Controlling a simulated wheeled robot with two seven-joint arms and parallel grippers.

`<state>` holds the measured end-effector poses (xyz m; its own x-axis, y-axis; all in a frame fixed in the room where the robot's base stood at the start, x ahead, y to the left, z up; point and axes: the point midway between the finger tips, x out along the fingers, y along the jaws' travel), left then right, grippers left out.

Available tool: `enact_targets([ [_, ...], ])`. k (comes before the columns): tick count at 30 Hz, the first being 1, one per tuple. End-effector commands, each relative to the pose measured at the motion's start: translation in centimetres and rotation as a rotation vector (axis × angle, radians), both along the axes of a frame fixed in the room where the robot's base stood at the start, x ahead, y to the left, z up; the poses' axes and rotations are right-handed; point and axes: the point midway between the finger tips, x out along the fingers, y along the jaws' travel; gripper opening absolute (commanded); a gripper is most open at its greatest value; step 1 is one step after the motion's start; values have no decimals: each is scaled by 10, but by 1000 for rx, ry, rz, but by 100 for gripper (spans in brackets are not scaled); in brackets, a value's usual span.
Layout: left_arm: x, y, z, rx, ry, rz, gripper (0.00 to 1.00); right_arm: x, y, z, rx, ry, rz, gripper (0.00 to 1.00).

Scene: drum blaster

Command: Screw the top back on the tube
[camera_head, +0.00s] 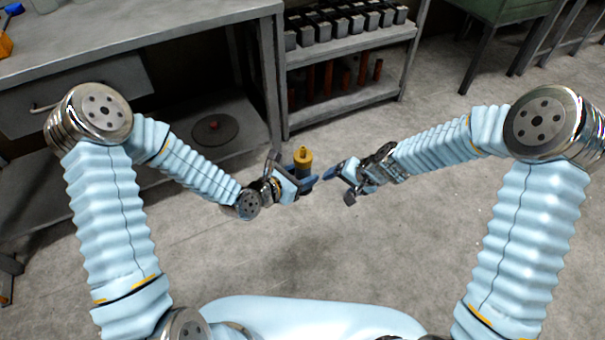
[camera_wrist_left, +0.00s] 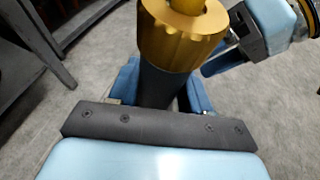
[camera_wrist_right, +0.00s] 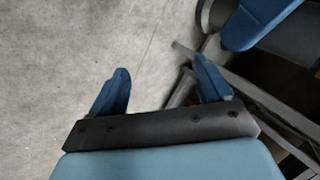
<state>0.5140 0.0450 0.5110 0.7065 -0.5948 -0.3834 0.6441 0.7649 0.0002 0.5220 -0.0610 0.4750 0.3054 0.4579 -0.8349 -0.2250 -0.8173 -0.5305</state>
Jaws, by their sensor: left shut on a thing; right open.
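My left gripper (camera_head: 300,183) is shut on a dark grey tube (camera_wrist_left: 162,86), held upright above the floor. A gold top (camera_head: 303,157) with a notched rim sits on the tube's upper end; it fills the top of the left wrist view (camera_wrist_left: 182,32). I cannot tell how tightly it is seated. My right gripper (camera_head: 340,183) is open and empty, just right of the tube and a little lower than the top. In the right wrist view only floor and furniture show between its fingers (camera_wrist_right: 160,75); part of the tube (camera_wrist_right: 215,14) shows at the upper right.
A grey workbench (camera_head: 150,42) with a drawer stands at the back left, a dark disc (camera_head: 213,128) on its lower shelf. A shelf rack (camera_head: 350,45) behind holds several dark boxes and reddish tubes. The floor around both grippers is clear.

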Motion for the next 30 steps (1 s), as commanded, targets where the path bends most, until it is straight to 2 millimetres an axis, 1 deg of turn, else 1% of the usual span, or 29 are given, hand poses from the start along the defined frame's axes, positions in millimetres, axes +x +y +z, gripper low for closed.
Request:
enact_targets([
  [1, 1, 0, 2, -1, -4, 0, 0, -30, -11, -34, -46, 43, 20, 79],
  [2, 1, 0, 2, -1, -4, 0, 0, -47, -17, -51, -72, 62, 34, 79],
  [3, 1, 0, 2, -1, -4, 0, 0, -70, -24, -71, -100, 85, 55, 79],
  [5, 1, 0, 2, -1, -4, 0, 0, -104, -33, -94, -131, 114, 89, 79],
  [6, 1, 0, 2, -1, -4, 0, 0, -126, -37, -106, -143, 131, 111, 79],
  [9, 1, 0, 2, -1, -4, 0, 0, -170, -43, -125, -155, 164, 156, 79],
  [12, 1, 0, 2, -1, -4, 0, 0, -199, -46, -132, -153, 181, 187, 79],
  [15, 1, 0, 2, -1, -4, 0, 0, -212, -46, -135, -150, 188, 200, 79],
  [17, 1, 0, 2, -1, -4, 0, 0, -214, -46, -135, -149, 189, 203, 79],
  [26, 2, 0, 3, -3, -8, 6, 0, -213, -46, -135, -149, 188, 203, 79],
  [30, 6, 12, 5, -8, -4, 63, 0, -213, -46, -135, -150, 189, 203, 79],
])
